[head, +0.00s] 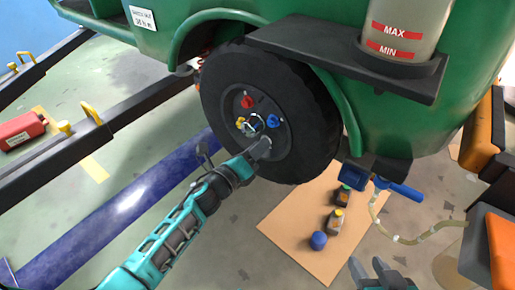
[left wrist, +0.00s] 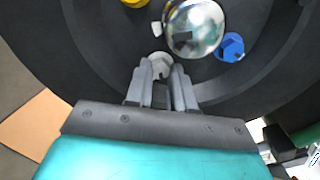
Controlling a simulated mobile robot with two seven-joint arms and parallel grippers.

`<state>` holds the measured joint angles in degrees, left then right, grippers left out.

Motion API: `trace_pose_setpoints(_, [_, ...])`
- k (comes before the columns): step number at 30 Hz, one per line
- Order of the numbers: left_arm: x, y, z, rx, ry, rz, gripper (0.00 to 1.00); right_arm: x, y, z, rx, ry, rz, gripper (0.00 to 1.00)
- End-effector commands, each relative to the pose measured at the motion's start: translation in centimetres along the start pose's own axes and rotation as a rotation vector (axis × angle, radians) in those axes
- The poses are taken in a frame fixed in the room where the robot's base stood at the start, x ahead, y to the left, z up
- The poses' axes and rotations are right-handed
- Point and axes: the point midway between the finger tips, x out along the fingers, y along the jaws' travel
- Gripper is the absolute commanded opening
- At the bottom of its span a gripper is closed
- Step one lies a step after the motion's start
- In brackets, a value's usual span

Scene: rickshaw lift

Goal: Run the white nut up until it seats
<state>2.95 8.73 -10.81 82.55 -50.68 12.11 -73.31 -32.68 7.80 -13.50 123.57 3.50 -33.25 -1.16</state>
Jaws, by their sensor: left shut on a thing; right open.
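The white nut (left wrist: 160,62) sits low on the black wheel (head: 290,85), below the shiny hub cap (left wrist: 194,27). My left gripper (left wrist: 160,76) is shut on it, with both fingers against its sides; the fingers hide part of it. In the head view my left gripper (head: 261,150) reaches the wheel's lower face. How far the nut sits from the wheel face cannot be told. A blue nut (left wrist: 230,47), a red nut (head: 247,101) and a yellow nut (head: 240,122) are on the wheel too. My right gripper (head: 380,272) is open and empty at the bottom edge.
A brown mat (head: 285,225) with small bottles (head: 336,222) and a blue ball-like item (head: 318,240) lies below the wheel. The green vehicle body (head: 340,110) and a dark shelf (head: 340,60) overhang it. Dark lift rails (head: 120,105) and a blue beam (head: 130,205) lie left.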

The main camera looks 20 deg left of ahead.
Motion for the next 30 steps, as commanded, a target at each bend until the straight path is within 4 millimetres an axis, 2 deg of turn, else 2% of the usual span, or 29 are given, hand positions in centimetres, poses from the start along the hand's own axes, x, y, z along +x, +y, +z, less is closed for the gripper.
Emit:
trace_pose_setpoints(3, [-0.3,0.3,-0.3,-0.001,0.007,0.006,0.0,0.0,0.0,0.0,0.0,-0.001,0.001,0.43])
trace_pose_setpoints(4, [-0.3,0.3,-0.3,-0.001,0.007,0.006,0.24,0.0,0.0,0.1,0.0,-0.001,0.001,0.43])
trace_pose_setpoints(12, [-0.1,0.2,-0.2,-0.001,0.003,0.003,0.49,0.1,0.1,0.4,0.0,-0.008,0.002,0.43])
trace_pose_setpoints(19, [-0.1,0.1,-0.1,-0.002,0.002,0.002,0.49,0.1,0.2,0.5,-0.001,-0.011,0.004,0.43])
trace_pose_setpoints(23, [-0.8,0.1,-0.1,-0.002,0.002,0.003,0.49,0.0,0.2,0.3,-0.002,-0.01,0.004,0.43])
trace_pose_setpoints(26, [-2.2,0.1,-0.1,-0.002,0.003,0.004,0.49,-0.2,0.2,0.0,-0.002,-0.008,0.005,0.43])
trace_pose_setpoints(30, [-5.1,0.1,-0.1,-0.002,0.004,0.005,0.49,-0.4,0.3,-0.2,-0.002,-0.007,0.008,0.43])
